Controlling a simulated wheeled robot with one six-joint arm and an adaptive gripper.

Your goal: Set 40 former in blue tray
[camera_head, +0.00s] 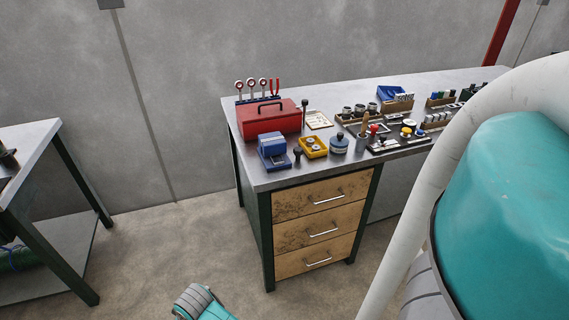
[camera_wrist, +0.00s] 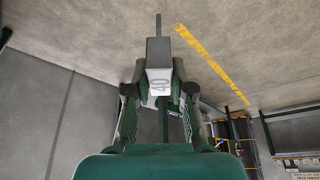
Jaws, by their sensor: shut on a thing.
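In the wrist view, my gripper (camera_wrist: 159,72) is shut on the 40 former (camera_wrist: 159,86), a grey block with a pale face marked 40 and a thin bar sticking out beyond it. The former is held clear of any surface, with floor and wall behind it. In the head view, a blue tray-like container (camera_head: 390,92) stands at the back of the workbench; I cannot tell for sure that it is the blue tray. My gripper and the former do not show in the head view.
The workbench (camera_head: 275,182) carries a red toolbox (camera_head: 268,118), a blue device (camera_head: 272,148), a yellow bin (camera_head: 313,147) and several small parts. Another table (camera_head: 30,148) stands at the left. Bare floor (camera_head: 165,245) lies between them. My arm covers the bench's right part.

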